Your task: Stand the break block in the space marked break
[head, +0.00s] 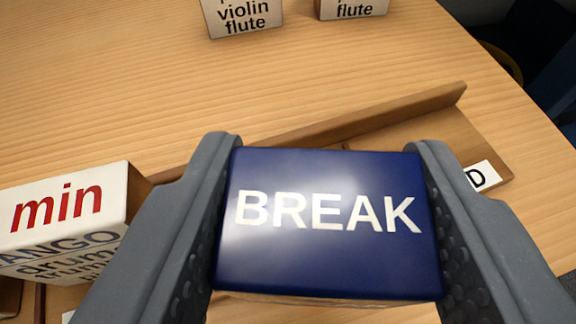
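The break block (325,262) is dark blue with white letters reading BREAK on the face toward the camera. It sits between the two grey fingers of my gripper (327,225), which touch it on its left and right sides. The block is over a wooden tray (424,130) with a raised back rim. The space marked break is not visible; the block and fingers hide the middle of the tray. I cannot tell whether the block touches the tray.
A white block (66,215) with red "min" lettering stands left of my left finger. A label ending in D (482,177) is at the tray's right end. Two white blocks, violin flute (243,14) and flute (352,9), stand at the back. Bare table (130,90) lies between.

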